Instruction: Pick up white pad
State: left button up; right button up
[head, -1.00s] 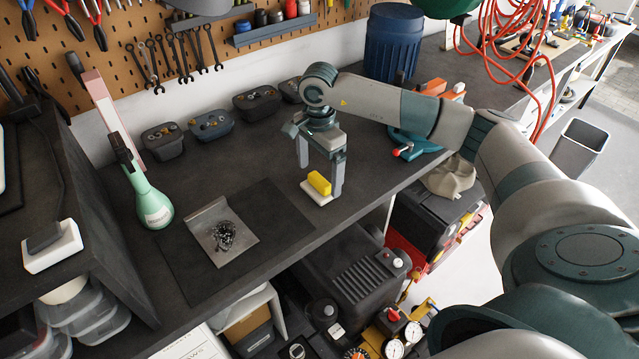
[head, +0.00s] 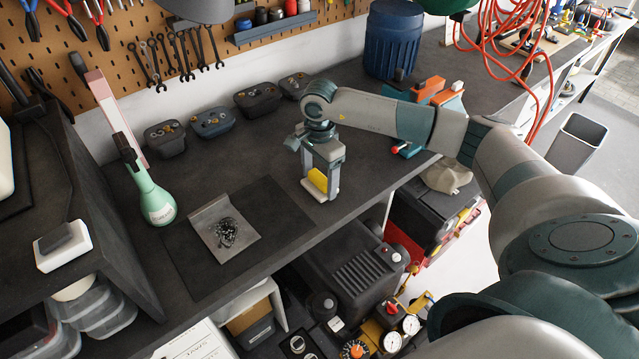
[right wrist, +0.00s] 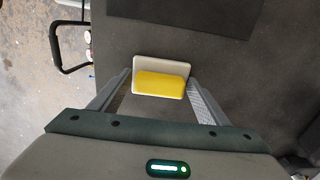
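A white pad (head: 316,192) with a yellow block (head: 318,179) on it lies on the dark bench near its front edge. In the right wrist view the white pad (right wrist: 160,62) shows behind the yellow block (right wrist: 160,86). My right gripper (head: 319,186) points down over them, one finger on each side, open with small gaps visible. A second white piece with a grey top (head: 62,246) sits on the left shelf. My left gripper is not in view.
Small bins (head: 212,122) line the back. A blue-and-orange tool (head: 430,95) sits to the right.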

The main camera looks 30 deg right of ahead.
aim_at(321, 176)
jog(key=c, duration=0.3)
jog(key=shift+r, duration=0.1)
jog(key=shift+r+b, duration=0.75)
jog(key=shift+b, duration=0.05)
jog(key=shift+d+r+b, duration=0.25)
jog(key=shift+r+b, duration=0.65)
jog(key=shift+r, duration=0.25)
jog(key=s+d+r+b, duration=0.1)
jog(key=s+d+r, duration=0.1)
jog(key=d, duration=0.1)
jog(key=s+d+r+b, duration=0.2)
jog(key=d, duration=0.1)
jog(key=s+d+r+b, duration=0.2)
jog(key=d+r, duration=0.1)
jog(key=shift+s+d, duration=0.15)
jog(key=shift+s, duration=0.1)
